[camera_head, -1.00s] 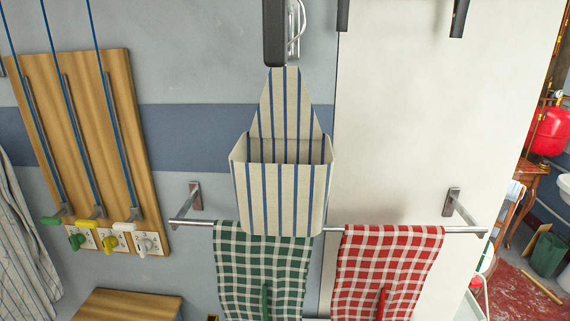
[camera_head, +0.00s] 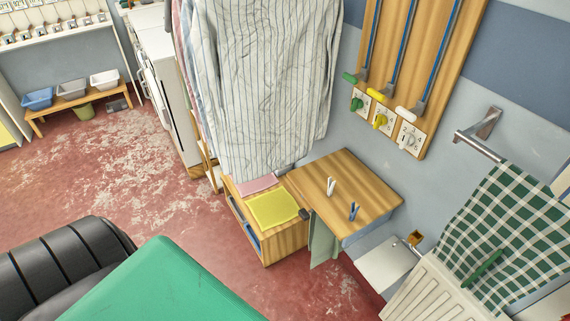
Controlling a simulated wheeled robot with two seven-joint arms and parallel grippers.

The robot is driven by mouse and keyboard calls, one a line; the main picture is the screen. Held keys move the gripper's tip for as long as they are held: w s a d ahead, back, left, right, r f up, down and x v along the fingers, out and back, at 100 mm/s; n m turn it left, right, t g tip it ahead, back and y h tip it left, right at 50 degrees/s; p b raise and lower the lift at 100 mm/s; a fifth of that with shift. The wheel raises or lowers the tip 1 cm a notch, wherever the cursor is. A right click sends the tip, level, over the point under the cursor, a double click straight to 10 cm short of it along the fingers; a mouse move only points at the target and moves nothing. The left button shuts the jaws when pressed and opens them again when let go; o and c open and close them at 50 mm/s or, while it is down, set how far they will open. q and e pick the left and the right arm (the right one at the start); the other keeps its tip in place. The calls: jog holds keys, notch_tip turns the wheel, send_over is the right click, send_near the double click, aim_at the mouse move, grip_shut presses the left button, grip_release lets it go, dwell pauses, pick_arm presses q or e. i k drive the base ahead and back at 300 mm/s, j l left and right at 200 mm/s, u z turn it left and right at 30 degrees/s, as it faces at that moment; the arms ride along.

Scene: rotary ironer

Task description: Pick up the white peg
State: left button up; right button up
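The white peg (camera_head: 331,187) stands upright on the wooden shelf top (camera_head: 372,183) below the dial panel. A blue peg (camera_head: 353,211) stands close by on the same shelf, a little to the right and nearer. The two pegs are apart. Neither of my grippers is in view.
A striped shirt (camera_head: 262,85) hangs left of the shelf. A low wooden box (camera_head: 287,243) with a yellow cloth (camera_head: 273,209) stands below it. A green surface (camera_head: 155,288) and a black ribbed thing (camera_head: 62,265) fill the lower left. A rail (camera_head: 478,146) carries a green checked towel (camera_head: 520,220).

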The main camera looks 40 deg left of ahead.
aim_at(330, 189)
jog(key=u, duration=0.75)
